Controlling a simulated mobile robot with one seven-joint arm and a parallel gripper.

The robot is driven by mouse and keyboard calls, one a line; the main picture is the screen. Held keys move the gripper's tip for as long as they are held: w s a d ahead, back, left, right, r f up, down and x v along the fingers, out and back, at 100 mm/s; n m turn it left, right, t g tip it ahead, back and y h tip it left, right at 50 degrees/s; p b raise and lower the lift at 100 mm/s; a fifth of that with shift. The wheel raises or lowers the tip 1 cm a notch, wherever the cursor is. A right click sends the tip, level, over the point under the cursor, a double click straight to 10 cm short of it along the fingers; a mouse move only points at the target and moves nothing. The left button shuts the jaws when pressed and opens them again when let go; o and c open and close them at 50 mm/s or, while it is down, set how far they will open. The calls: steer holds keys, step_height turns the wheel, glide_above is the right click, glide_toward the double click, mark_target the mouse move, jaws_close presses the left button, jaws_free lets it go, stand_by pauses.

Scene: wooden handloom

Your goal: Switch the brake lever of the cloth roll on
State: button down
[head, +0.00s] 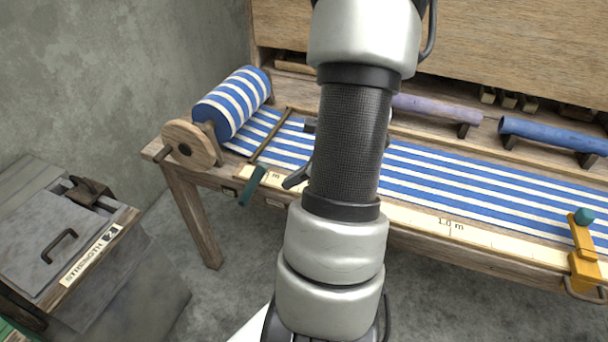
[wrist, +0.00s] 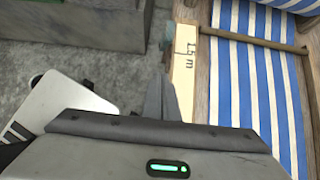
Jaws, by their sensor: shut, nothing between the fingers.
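The cloth roll (head: 232,103), striped blue and white, lies at the loom's left end, with a round wooden wheel (head: 190,143) in front of it. A short teal lever (head: 252,186), which looks like the brake lever, hangs tilted at the front rail below the roll. It also shows small in the wrist view (wrist: 168,37), beyond my fingertips. My gripper (head: 294,179) is shut and empty, to the right of the teal lever and apart from it. My arm hides part of the gripper. The fingers (wrist: 164,96) point toward the lever in the wrist view.
Striped cloth (head: 440,188) runs along the loom behind a pale measuring rail (head: 410,215). A yellow clamp (head: 582,250) with a teal knob is at the right. A grey chest (head: 50,240) stands at the lower left. The floor between chest and loom is clear.

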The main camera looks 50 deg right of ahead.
steer(key=shift+w+a+r, duration=0.1)
steer(key=shift+w+a, duration=0.2)
steer(key=shift+w, duration=0.4)
steer(key=shift+w+a+r, duration=0.15)
steer(key=shift+w+a, duration=0.15)
steer(key=shift+w, duration=0.4)
steer(key=shift+w+a+r, duration=0.1)
steer(key=shift+w+a, duration=0.2)
steer(key=shift+w, duration=0.4)
steer(key=shift+p, duration=0.35)
